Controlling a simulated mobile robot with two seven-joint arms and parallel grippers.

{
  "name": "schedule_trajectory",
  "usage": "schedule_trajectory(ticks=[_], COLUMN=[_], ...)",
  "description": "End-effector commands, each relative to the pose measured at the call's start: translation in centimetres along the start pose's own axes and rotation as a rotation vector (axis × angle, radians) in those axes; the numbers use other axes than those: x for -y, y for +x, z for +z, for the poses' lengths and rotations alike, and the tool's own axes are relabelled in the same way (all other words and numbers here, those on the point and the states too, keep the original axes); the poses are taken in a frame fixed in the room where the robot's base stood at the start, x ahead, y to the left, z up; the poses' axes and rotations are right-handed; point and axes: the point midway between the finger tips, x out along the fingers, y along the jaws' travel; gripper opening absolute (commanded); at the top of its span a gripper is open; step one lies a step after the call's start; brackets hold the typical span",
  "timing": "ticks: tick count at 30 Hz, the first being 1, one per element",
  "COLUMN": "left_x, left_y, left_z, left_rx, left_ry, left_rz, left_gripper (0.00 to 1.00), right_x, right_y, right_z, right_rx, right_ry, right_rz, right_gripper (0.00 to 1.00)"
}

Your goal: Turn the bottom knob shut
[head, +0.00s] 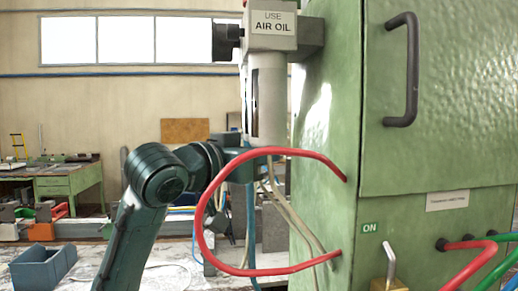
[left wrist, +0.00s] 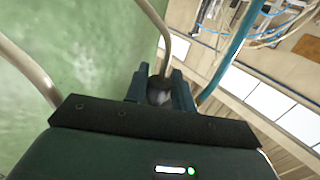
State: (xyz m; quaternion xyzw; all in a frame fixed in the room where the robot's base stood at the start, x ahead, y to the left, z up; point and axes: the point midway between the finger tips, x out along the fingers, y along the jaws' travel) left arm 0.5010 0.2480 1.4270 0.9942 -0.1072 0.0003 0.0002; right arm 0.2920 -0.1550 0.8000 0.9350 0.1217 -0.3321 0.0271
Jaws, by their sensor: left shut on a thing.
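A grey and white air-oil unit (head: 268,100) with an "USE AIR OIL" label is mounted on the side of the green cabinet. My left arm reaches up from below, and my left gripper (head: 238,160) is at the unit's lower end. In the left wrist view, the two teal fingers of the gripper (left wrist: 161,84) are shut on a small dark round knob (left wrist: 159,95), one finger on each side. In the head view the bottom knob is hidden behind the gripper and a red hose. My right gripper is not in view.
A red hose (head: 201,222) loops from the cabinet (head: 325,120) in front of my left gripper. Pale hoses (head: 300,222) and a blue hose (head: 251,215) hang close below the unit. A black knob (head: 226,42) sticks out at the unit's upper left. A blue-grey bin (head: 42,270) stands lower left.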

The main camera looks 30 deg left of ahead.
Motion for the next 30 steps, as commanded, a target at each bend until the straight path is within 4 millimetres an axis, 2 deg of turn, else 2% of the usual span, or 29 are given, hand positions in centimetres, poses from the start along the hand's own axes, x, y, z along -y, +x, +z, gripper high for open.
schedule_trajectory(ticks=[6, 20, 21, 27, 30], left_x=[-0.01, 0.02, 0.02, 0.02, 0.02], left_y=[-0.01, 0.01, 0.01, 0.01, 0.02], left_z=[-0.06, 0.04, 0.04, 0.03, 0.03], left_rx=[0.001, 0.002, 0.002, 0.001, 0.001], left_ry=[0.0, 0.001, 0.001, 0.0, 0.0], left_rz=[-0.056, -0.069, -0.068, -0.068, -0.068], left_gripper=[0.02, 0.02, 0.27, 0.44, 0.45], right_x=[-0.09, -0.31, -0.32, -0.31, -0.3], right_y=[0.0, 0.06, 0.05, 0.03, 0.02], right_z=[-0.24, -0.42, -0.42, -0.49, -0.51], right_rx=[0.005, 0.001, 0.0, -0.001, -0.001], right_ry=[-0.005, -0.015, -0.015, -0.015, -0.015], right_rz=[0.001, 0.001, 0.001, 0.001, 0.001], right_gripper=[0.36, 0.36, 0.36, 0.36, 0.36])
